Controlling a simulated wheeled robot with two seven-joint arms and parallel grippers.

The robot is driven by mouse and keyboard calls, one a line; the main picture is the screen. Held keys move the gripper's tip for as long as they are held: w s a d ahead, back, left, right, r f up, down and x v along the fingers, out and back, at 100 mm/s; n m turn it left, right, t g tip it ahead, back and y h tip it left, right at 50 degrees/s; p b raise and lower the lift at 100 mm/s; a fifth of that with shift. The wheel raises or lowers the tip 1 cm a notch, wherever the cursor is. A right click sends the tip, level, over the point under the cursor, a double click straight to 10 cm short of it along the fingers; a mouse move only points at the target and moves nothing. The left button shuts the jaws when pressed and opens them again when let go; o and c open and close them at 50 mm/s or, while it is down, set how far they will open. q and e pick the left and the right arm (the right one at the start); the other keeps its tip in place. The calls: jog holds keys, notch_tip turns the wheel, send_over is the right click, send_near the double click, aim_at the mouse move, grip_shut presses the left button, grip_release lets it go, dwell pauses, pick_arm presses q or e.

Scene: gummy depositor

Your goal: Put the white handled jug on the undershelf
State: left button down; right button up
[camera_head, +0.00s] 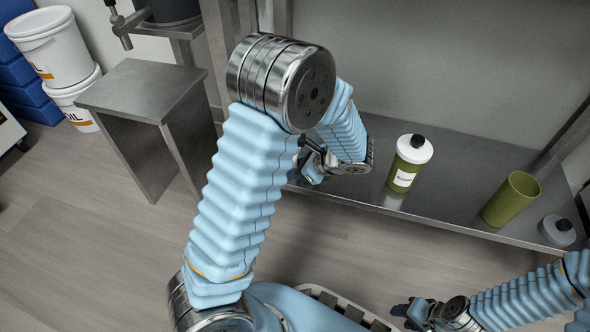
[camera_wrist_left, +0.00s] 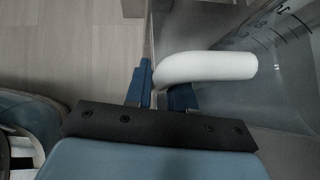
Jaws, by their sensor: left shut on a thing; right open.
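The jug has a white handle (camera_wrist_left: 210,68) and a clear body with dark measuring marks (camera_wrist_left: 285,60) in the left wrist view. My left gripper (camera_wrist_left: 162,85) is shut on the handle near its free end, with a blue finger on each side. In the head view my left gripper (camera_head: 312,172) is low at the front edge of the grey metal undershelf (camera_head: 465,165), and my arm hides the jug. I cannot tell whether the jug touches the shelf. My right gripper (camera_head: 408,312) is open and empty at the lower right, over the floor.
A metal stand (camera_head: 140,90) and white buckets (camera_head: 55,50) are at left.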

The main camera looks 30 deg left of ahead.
pick_arm(q)
jog(key=c, duration=1)
grip_release()
jog(key=shift+o, duration=0.2)
